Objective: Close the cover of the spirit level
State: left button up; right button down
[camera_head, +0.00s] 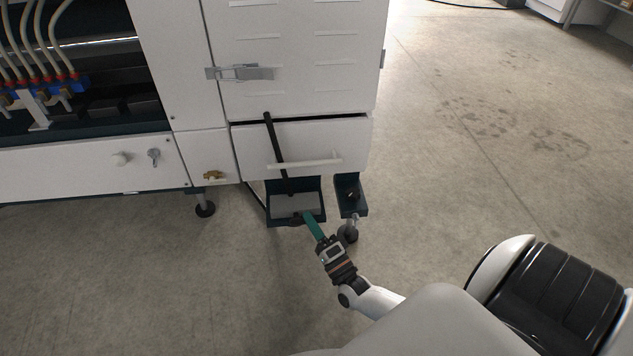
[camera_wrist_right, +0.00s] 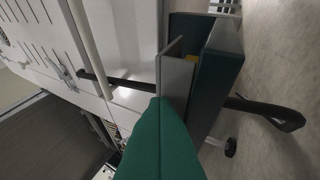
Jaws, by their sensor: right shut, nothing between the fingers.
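The spirit level's cover is a grey plate (camera_head: 292,203) at a dark teal box (camera_head: 272,187) low under the machine's drawer. In the right wrist view the cover (camera_wrist_right: 174,78) stands at an angle to the dark box (camera_wrist_right: 218,72), with a gap between them. A bit of yellow (camera_wrist_right: 191,58) shows in that gap. My right gripper (camera_head: 309,216) is shut and empty, its green fingers pointing at the near lower edge of the box. In the wrist view the fingertips (camera_wrist_right: 160,102) overlap the cover's edge; I cannot tell whether they touch it. My left gripper is not in view.
A white drawer (camera_head: 345,140) with a bar handle (camera_head: 304,161) is slightly open above the box. A second dark bracket (camera_head: 350,193) and a machine foot stand to the right. The floor in front is clear.

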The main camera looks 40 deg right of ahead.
jog(key=p+v, duration=0.3)
jog(key=v, duration=0.9)
jog(key=shift+p, duration=0.4)
jog(key=shift+s, duration=0.1)
